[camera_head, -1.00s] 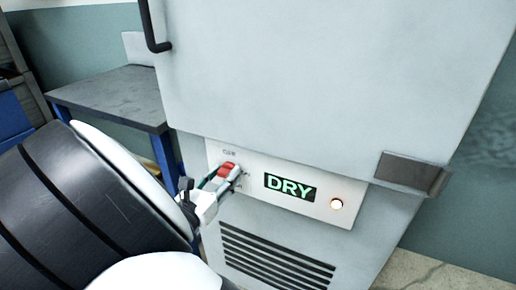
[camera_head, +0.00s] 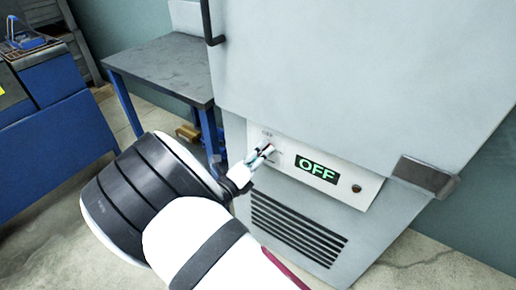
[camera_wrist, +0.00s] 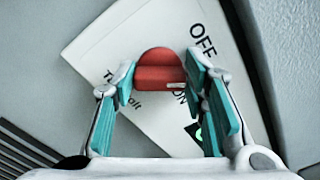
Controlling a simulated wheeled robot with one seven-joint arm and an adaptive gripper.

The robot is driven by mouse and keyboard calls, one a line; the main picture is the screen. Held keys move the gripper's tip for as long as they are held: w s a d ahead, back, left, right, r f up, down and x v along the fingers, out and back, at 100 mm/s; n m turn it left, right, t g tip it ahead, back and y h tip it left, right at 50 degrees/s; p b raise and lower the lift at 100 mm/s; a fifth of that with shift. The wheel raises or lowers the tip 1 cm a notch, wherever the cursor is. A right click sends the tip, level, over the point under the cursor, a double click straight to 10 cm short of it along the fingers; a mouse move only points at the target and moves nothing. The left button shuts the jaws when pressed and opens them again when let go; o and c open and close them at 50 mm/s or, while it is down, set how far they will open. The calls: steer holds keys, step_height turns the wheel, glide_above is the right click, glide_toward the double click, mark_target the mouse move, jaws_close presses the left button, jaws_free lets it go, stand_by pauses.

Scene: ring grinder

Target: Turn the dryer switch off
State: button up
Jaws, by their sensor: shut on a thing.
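The dryer is the large grey cabinet (camera_head: 350,70) with a white control panel (camera_head: 290,160) low on its front. The panel's display (camera_head: 316,169) reads OFF in green, and the round lamp (camera_head: 357,188) is dark. The red switch knob (camera_wrist: 158,66) sits between my gripper's teal fingers in the wrist view, with the printed OFF mark at its upper right. My gripper (camera_wrist: 160,80) is shut on this knob. In the head view my gripper (camera_head: 265,153) is at the left part of the panel and largely hides the knob.
A dark-topped table (camera_head: 160,68) with blue legs stands left of the dryer. A blue cabinet (camera_head: 55,135) is at the far left. A black handle (camera_head: 211,25) and a dark metal latch (camera_head: 425,175) stick out from the dryer. Vent slots (camera_head: 295,230) lie below the panel.

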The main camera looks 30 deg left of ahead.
steer(key=shift+a+f+n+p, duration=0.15)
steer(key=shift+n+p, duration=1.2)
steer(key=shift+n, duration=2.15)
steer(key=shift+f, duration=0.1)
steer(key=o, duration=1.2)
steer(key=shift+c, duration=0.2)
steer(key=s, duration=1.2)
steer(key=shift+a, duration=0.4)
